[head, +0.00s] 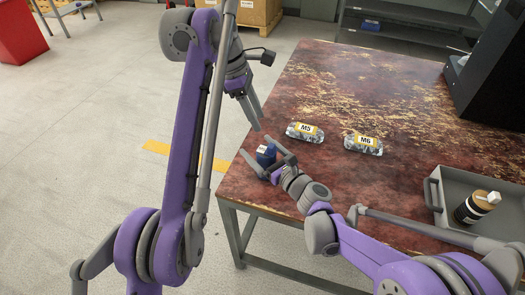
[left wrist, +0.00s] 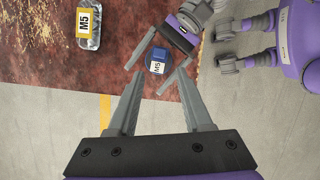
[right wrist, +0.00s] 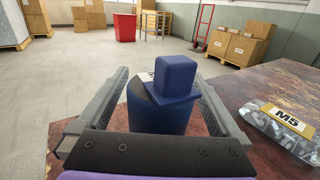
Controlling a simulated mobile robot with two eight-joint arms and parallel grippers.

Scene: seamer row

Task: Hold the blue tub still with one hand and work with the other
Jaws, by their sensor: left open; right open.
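The blue tub (head: 266,156) stands near the left edge of the worn red-brown table (head: 330,200). The left wrist view shows its white M5 label and the lid (left wrist: 159,54). My right gripper (head: 253,146) is open, with one finger on each side of the tub; the right wrist view shows the tub (right wrist: 160,118) between them, apparently not gripped. A blue block-shaped part (right wrist: 176,76) sits on its top. My left gripper (head: 254,120) is open and empty, pointing down above and beyond the tub. The M5 pack (head: 305,132) and M6 pack (head: 363,144) lie behind it.
A grey tray (head: 437,190) with a dark bottle (head: 470,208) is at the table's right. A dark machine (head: 490,80) stands at the back right. Boxes (head: 252,12) and a red bin (head: 20,38) stand on the floor beyond.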

